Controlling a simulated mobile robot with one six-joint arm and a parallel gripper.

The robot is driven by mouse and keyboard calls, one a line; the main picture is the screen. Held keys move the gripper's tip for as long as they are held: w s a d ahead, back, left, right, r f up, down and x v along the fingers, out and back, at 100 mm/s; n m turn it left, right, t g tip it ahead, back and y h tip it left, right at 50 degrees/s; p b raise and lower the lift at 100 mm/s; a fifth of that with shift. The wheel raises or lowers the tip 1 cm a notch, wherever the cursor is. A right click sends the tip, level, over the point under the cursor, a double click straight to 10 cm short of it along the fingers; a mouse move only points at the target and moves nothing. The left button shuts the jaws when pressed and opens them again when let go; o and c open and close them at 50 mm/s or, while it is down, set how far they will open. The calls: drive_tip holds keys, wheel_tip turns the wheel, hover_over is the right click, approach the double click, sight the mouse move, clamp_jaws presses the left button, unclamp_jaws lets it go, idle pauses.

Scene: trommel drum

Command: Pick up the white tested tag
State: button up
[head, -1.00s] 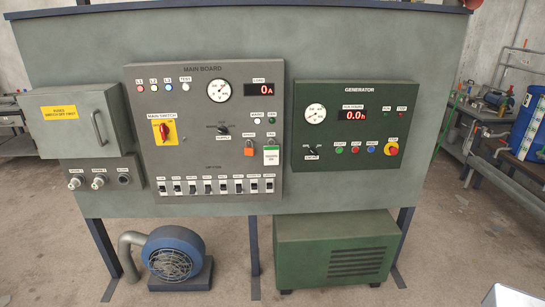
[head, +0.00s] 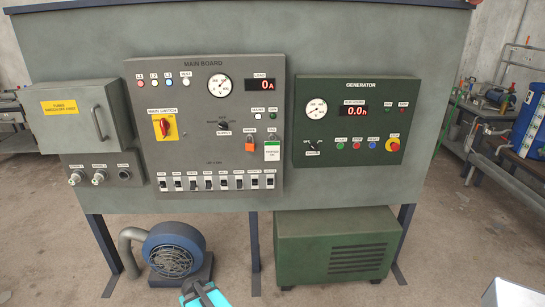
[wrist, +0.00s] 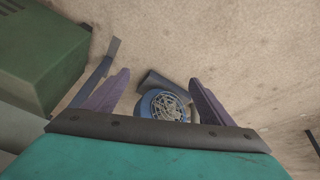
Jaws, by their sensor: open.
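The white tag (head: 272,152) with a green band hangs at the lower right of the main board (head: 200,75), just right of an orange padlock (head: 250,144). My gripper (head: 203,290) shows at the bottom edge of the head view, well below the tag and in front of the blue blower. In the wrist view my gripper (wrist: 150,95) has its two fingers wide apart with nothing held between them. The tag is not in the wrist view.
The blue blower (head: 172,250) stands on the floor under the panel, and it shows between the fingers in the wrist view (wrist: 163,106). A green generator housing (head: 330,250) stands to its right. A fuse box (head: 80,118) juts out at left. The space before the panel looks clear.

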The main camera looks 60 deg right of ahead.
drive_tip(key=w+d+r+m+t+h, duration=0.2)
drive_tip(key=d+r+h, duration=0.1)
drive_tip(key=d+r, duration=0.75)
drive_tip(key=w+d+r+m+t+h, duration=0.15)
drive_tip(key=d+r, duration=0.55)
drive_tip(key=d, duration=0.7)
drive_tip(key=s+d+r+m+t+h, duration=0.1)
drive_tip(key=s+d+r+t+h, duration=0.1)
drive_tip(key=d+r, duration=0.7)
drive_tip(key=s+d+r+t+h+b, duration=0.1)
drive_tip(key=s+d+r+h, duration=0.4)
drive_tip(key=r, duration=0.9)
drive_tip(key=s+d, duration=0.2)
drive_tip(key=d, duration=0.2)
drive_tip(key=shift+s+d+r+m+t, duration=0.15)
drive_tip(key=shift+d+r+m+t, duration=0.1)
drive_tip(key=shift+r+m+t, duration=0.1)
drive_tip(key=shift+d, duration=0.1)
approach(272, 149)
drive_tip(key=shift+p+x, duration=0.35)
drive_tip(key=shift+x, duration=1.15)
drive_tip(key=shift+s+d+f, duration=0.1)
drive_tip(key=shift+d, duration=0.1)
drive_tip(key=shift+p+x, duration=0.6)
drive_tip(key=shift+x, duration=1.9)
